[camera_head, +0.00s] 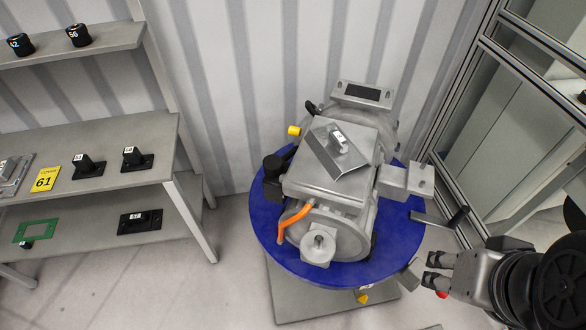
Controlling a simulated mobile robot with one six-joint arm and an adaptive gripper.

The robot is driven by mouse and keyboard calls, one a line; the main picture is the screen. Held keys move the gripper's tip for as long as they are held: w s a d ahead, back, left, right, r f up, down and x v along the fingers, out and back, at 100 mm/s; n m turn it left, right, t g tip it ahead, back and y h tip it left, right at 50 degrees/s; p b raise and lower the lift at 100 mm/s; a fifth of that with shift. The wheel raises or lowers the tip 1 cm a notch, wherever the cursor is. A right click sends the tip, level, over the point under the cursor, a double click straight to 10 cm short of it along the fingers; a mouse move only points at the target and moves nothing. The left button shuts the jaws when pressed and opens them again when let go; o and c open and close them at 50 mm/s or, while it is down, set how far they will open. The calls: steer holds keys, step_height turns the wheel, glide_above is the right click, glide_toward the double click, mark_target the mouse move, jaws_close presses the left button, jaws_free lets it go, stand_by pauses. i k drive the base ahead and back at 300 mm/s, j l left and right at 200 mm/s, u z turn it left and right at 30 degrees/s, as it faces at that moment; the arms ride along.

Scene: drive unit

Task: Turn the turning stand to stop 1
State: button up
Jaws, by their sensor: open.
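The turning stand (273,245) has a round blue top on a grey base plate. A grey metal drive unit (330,175) sits on the blue top, with an orange hose (295,217) at its front left. My gripper (430,271) is at the lower right, beside the stand's right edge and below the handle in the picture. It is open and its fingers point left. No stop number can be read on the stand.
A grey shelf rack (90,145) with black parts and a yellow card marked 61 (45,179) stands at the left. A metal-framed panel (510,100) stands close behind the handle at the right. Floor is free between rack and stand.

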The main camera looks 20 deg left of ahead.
mark_target(358, 230)
steer(key=u, duration=0.65)
steer(key=i+l+z, duration=0.25)
steer(key=l, duration=0.15)
steer(key=i+l+z, duration=0.1)
steer(key=l+z, duration=0.15)
steer(key=i+l+z, duration=0.3)
steer(key=k+l, duration=0.05)
steer(key=l, duration=0.05)
